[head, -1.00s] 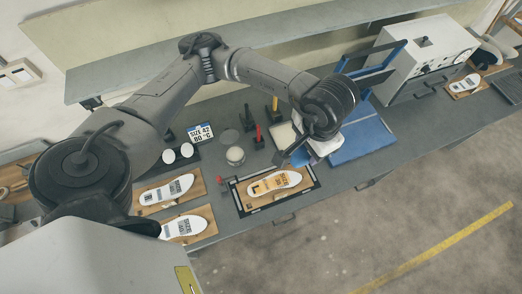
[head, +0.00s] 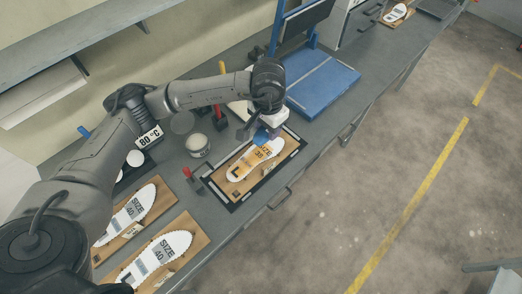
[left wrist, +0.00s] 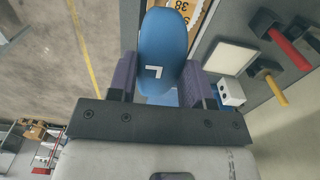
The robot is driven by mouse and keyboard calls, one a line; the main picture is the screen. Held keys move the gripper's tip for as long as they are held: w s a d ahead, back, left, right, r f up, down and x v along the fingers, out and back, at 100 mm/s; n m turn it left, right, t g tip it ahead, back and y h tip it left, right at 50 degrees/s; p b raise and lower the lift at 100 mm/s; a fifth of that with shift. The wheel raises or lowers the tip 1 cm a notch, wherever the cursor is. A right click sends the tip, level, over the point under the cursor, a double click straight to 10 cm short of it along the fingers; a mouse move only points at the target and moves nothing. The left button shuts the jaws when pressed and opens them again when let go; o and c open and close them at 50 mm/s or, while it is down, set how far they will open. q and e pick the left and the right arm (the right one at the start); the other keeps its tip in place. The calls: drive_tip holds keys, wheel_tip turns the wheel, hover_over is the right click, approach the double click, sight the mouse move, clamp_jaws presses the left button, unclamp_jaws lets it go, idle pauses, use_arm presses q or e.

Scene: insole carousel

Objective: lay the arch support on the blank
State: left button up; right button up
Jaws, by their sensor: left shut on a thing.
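My left gripper (head: 267,128) is shut on the blue arch support (head: 261,137), holding it over the upper right end of the blank. In the left wrist view the arch support (left wrist: 163,48) is a rounded blue piece with a white L mark, between the purple finger pads (left wrist: 160,82). My right gripper is out of view.
A blue platform (head: 325,82) stands behind and to the right. A round pot (head: 197,146) and a red-handled clamp (head: 187,173) are left of the frame. Two SIZE 40 insoles (head: 160,257) lie on boards at the lower left. The floor in front is clear.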

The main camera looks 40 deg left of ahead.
use_arm(q)
drive_tip(key=shift+w+a+f+b, duration=0.4)
drive_tip(key=shift+a+f+b, duration=0.35)
drive_tip(key=shift+f+b, duration=1.65)
drive_tip(key=shift+w+a+f+b, duration=0.45)
drive_tip(key=shift+a+f+b, duration=0.55)
drive_tip(key=shift+f, duration=2.55)
drive_tip(key=shift+w+a+f+b, duration=0.45)
drive_tip(key=shift+f+b, duration=1.55)
drive_tip(key=shift+f, duration=0.95)
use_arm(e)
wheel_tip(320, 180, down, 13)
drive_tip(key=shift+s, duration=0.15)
use_arm(q)
drive_tip(key=o, duration=1)
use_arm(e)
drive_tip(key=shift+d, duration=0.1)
use_arm(q)
wheel_tip(320, 180, up, 14)
drive_tip(key=shift+f+p, duration=0.1)
drive_tip(key=shift+p, duration=0.8)
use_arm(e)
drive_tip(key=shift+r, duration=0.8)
